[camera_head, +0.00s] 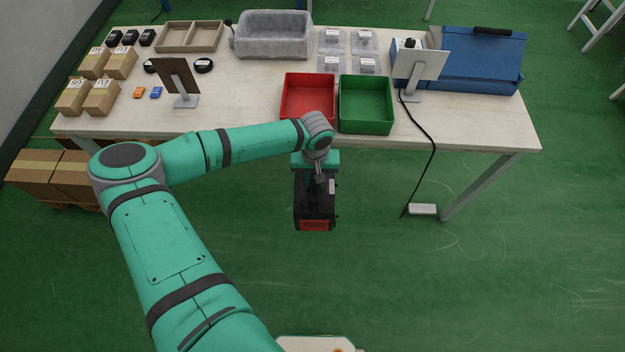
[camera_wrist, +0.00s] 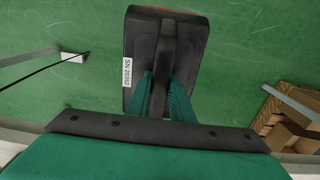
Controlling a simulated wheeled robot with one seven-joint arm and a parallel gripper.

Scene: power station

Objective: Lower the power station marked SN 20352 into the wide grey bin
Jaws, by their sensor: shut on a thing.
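The power station (camera_head: 314,209) is a black box with a red end, hanging in my gripper (camera_head: 318,178) over the green floor, in front of the table's front edge. In the wrist view the power station (camera_wrist: 188,48) shows a white label reading SN 20352 on its left side. My gripper (camera_wrist: 165,98) is shut on its top, with a teal finger on each side of the handle area. The wide grey bin (camera_head: 273,52) stands at the back middle of the table and looks empty. The power station is well apart from it.
A red bin (camera_head: 308,120) and a green bin (camera_head: 366,130) stand at the table's front edge, between my gripper and the grey bin. A tablet stand (camera_head: 180,80) is to the left, a monitor (camera_head: 420,64) and blue toolbox (camera_head: 475,75) to the right. A cable (camera_head: 434,150) hangs off the front.

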